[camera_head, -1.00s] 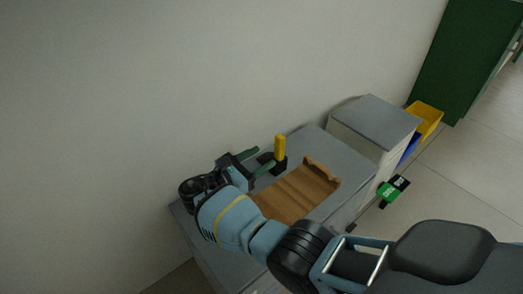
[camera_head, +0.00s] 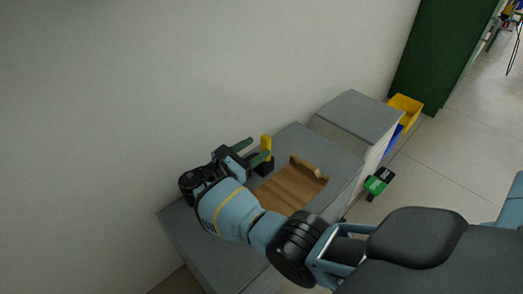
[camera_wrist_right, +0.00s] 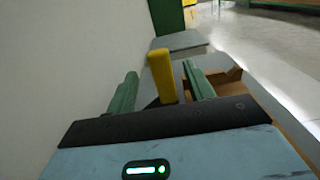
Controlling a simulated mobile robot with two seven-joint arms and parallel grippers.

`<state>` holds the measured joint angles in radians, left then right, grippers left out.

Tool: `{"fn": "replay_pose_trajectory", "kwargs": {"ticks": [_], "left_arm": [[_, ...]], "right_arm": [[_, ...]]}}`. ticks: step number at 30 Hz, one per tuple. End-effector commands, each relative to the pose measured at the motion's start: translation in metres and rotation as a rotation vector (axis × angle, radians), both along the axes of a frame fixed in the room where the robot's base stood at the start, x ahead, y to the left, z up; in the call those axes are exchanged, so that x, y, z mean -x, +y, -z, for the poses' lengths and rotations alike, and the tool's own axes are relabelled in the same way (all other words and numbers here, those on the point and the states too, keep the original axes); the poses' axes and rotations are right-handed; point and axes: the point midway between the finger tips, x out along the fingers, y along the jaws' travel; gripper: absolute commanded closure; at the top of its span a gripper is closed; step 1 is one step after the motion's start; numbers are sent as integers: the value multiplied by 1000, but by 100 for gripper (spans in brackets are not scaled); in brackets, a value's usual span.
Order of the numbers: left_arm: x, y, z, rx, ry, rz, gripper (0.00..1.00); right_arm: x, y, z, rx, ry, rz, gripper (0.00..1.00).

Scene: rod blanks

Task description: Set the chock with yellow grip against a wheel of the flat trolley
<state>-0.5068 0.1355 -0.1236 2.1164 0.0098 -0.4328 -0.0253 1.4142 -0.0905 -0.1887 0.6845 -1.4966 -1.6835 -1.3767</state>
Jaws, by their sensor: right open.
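The chock with yellow grip (camera_head: 265,147) stands upright on a grey cabinet top, its dark body (camera_head: 264,166) beside a brown wooden tray. My right gripper (camera_head: 251,151) is open close beside the chock, with its green fingers toward the grip. In the right wrist view the yellow grip (camera_wrist_right: 163,76) stands between the two green fingers (camera_wrist_right: 158,92), nearer the right one; I cannot tell whether they touch it. The gripper hides most of the chock's body there. No flat trolley or wheel can be made out. My left gripper is not in view.
The wooden tray (camera_head: 318,179) lies right of the chock on the cabinet top (camera_head: 335,152). A wall (camera_head: 150,90) runs close behind. A grey box (camera_head: 357,112), a yellow bin (camera_head: 406,104) and a green cabinet (camera_head: 420,55) stand farther right. Floor (camera_head: 455,150) is open at right.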

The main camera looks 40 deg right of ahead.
Motion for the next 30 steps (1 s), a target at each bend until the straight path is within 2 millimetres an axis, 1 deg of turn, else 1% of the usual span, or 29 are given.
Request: {"fn": "replay_pose_trajectory", "kwargs": {"ticks": [1, 3, 6, 9, 14, 26, 27, 30], "left_arm": [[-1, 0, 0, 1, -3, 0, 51], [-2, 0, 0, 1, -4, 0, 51], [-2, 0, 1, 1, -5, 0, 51], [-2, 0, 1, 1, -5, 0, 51], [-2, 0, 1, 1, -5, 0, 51], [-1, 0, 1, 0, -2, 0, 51], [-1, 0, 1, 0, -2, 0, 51], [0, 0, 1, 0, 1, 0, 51]], "right_arm": [[0, -8, 0, 1, 0, 2, 47], [0, -19, 0, 2, 1, 2, 47], [-1, -30, 0, 1, 2, 2, 47], [-2, -35, 0, 0, 2, 0, 47], [-2, -35, -1, 0, 1, -1, 47], [-2, -34, -1, 0, 1, 0, 98], [-2, -34, -1, 0, 1, 0, 100], [-2, -34, -1, 0, 1, 0, 100]]}}
